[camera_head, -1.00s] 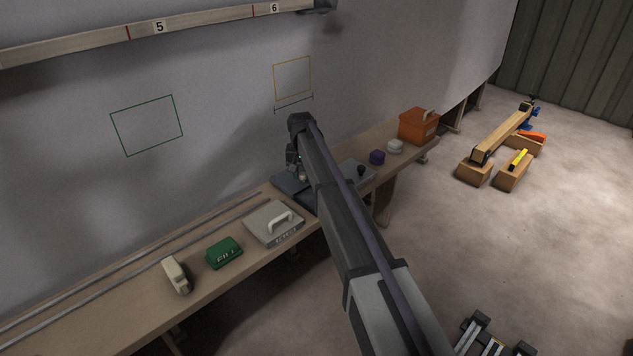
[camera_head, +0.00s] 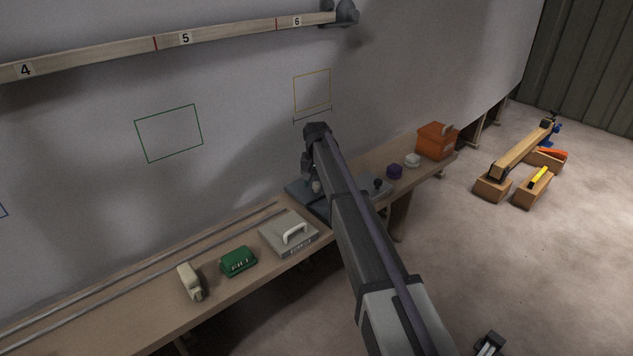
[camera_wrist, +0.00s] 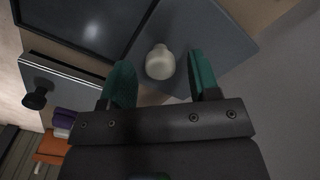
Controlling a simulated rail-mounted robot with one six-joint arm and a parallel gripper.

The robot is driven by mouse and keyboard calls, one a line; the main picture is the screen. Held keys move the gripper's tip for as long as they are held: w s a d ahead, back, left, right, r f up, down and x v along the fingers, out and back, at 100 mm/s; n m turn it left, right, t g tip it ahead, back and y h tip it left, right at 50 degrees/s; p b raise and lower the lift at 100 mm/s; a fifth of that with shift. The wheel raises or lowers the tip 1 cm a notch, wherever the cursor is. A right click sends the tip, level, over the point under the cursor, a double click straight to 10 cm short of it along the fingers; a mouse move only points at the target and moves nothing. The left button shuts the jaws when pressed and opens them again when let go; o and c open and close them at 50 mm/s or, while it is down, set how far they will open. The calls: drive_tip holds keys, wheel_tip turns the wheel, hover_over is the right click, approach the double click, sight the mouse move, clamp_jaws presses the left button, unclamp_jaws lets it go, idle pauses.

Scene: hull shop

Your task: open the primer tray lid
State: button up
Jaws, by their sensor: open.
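A blue-grey tray (camera_head: 299,188) sits on the bench under the end of my arm, partly hidden by it. A cream knob (camera_wrist: 160,62) stands on a flat grey lid (camera_wrist: 220,38) in the wrist view. The knob also shows just below my gripper (camera_head: 309,168) in the head view. In the wrist view my gripper (camera_wrist: 159,67) is open, with one teal finger on each side of the knob. A gap shows between each finger and the knob. I cannot tell how high the fingertips are above the lid.
A grey box with a white handle (camera_head: 283,239), a green box (camera_head: 238,261) and a cream object (camera_head: 191,282) lie left on the bench. A black-knobbed grey box (camera_wrist: 58,84), purple item (camera_head: 394,172), white item (camera_head: 412,160) and orange box (camera_head: 437,142) are to the right.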

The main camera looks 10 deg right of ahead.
sight(316, 183)
wheel_tip(316, 183, up, 10)
drive_tip(key=p, duration=0.9)
drive_tip(key=shift+r+p, duration=0.2)
drive_tip(key=shift+p, duration=0.1)
drive_tip(key=s+d+n, duration=0.1)
drive_tip(key=s+d, duration=0.2)
drive_tip(key=s, duration=1.8)
drive_tip(key=s+d+n, duration=0.1)
drive_tip(key=s+d, duration=0.2)
drive_tip(key=s, duration=1.8)
wheel_tip(316, 183, up, 15)
drive_tip(key=w+p, duration=0.1)
drive_tip(key=p, duration=1.4)
drive_tip(key=shift+d, duration=0.3)
